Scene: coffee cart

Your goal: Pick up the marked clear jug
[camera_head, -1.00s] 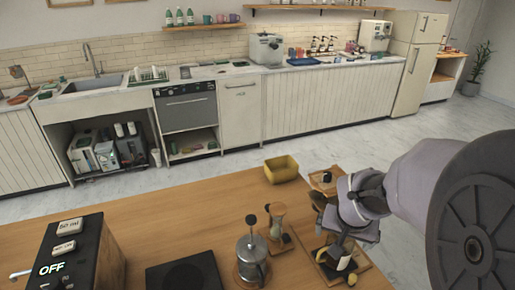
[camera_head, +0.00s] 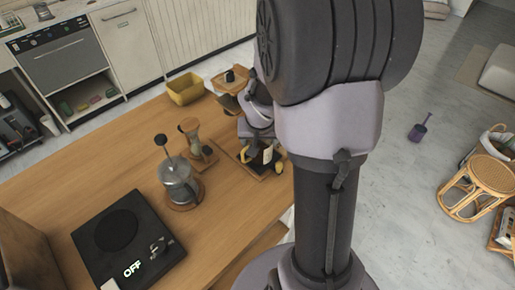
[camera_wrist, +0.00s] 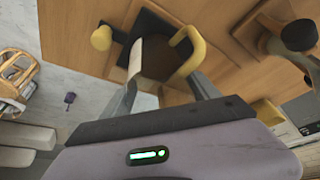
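The clear jug (camera_head: 267,155), with a pale label and a yellow handle, stands on a dark pad on a wooden tray (camera_head: 233,146) near the table's far right edge. It also shows in the wrist view, where the pale label (camera_wrist: 150,60) and the yellow handle (camera_wrist: 187,52) lie just beyond my fingertips. My gripper (camera_wrist: 167,82) is open, with its fingers apart, above and close to the jug. I cannot tell whether either finger touches it. In the head view my arm covers part of the gripper and the jug.
A glass press (camera_head: 178,184) and an hourglass-shaped brewer (camera_head: 195,142) stand left of the tray. A yellow bin (camera_head: 185,88) stands at the table's back edge. A rattan stool (camera_head: 487,175) stands on the floor at right.

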